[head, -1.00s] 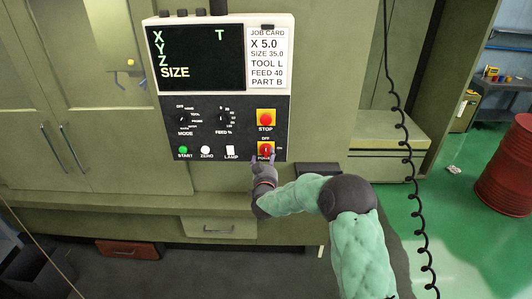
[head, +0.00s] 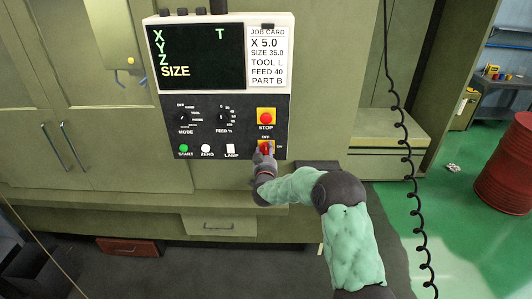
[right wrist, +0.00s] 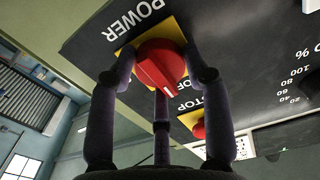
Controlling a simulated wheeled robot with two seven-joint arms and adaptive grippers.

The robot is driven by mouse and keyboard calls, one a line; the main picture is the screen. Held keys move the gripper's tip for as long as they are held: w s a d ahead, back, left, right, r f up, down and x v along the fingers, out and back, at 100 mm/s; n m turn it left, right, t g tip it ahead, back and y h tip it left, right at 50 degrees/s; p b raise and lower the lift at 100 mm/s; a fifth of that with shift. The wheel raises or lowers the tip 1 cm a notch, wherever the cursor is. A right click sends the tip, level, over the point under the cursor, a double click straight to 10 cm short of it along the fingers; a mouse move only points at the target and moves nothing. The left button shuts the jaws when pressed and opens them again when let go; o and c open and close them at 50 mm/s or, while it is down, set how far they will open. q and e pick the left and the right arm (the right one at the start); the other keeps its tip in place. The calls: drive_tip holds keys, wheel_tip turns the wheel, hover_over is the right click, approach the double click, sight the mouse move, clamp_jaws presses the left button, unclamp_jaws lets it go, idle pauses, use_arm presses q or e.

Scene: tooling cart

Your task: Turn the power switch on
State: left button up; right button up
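The power switch is a red rotary knob (right wrist: 160,66) on a yellow plate at the lower right of the machine's control panel. In the head view the knob (head: 266,148) is partly covered by my right gripper (head: 264,150), with OFF printed above it and ON to its right. In the right wrist view, the fingers of my right gripper (right wrist: 160,68) flank the knob, tips bent in against its sides, with a third finger below. The knob's white mark points roughly towards the OFF label. My left gripper is not in view.
A red STOP button (head: 266,118) sits just above the switch. Left of it are the lamp button (head: 230,149), zero button (head: 206,150) and green start button (head: 183,149). A coiled black cable (head: 408,150) hangs to the right. A job card (head: 267,58) is above.

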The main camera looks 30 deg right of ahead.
drive_tip(key=shift+f+m+b, duration=0.15)
drive_tip(key=shift+m+b, duration=0.25)
drive_tip(key=shift+b, duration=0.25)
drive_tip(key=m+b, duration=0.6)
drive_tip(key=b, duration=0.4)
drive_tip(key=shift+f, duration=0.2)
drive_tip(key=m+b, duration=0.8)
drive_tip(key=b, duration=0.1)
drive_tip(key=shift+r+m+b, duration=0.2)
drive_tip(key=shift+m+b, duration=1.15)
drive_tip(key=shift+m, duration=0.35)
drive_tip(key=o, duration=1.2)
drive_tip(key=shift+c, duration=0.2)
drive_tip(key=shift+r, duration=0.1)
drive_tip(key=shift+s, duration=0.1)
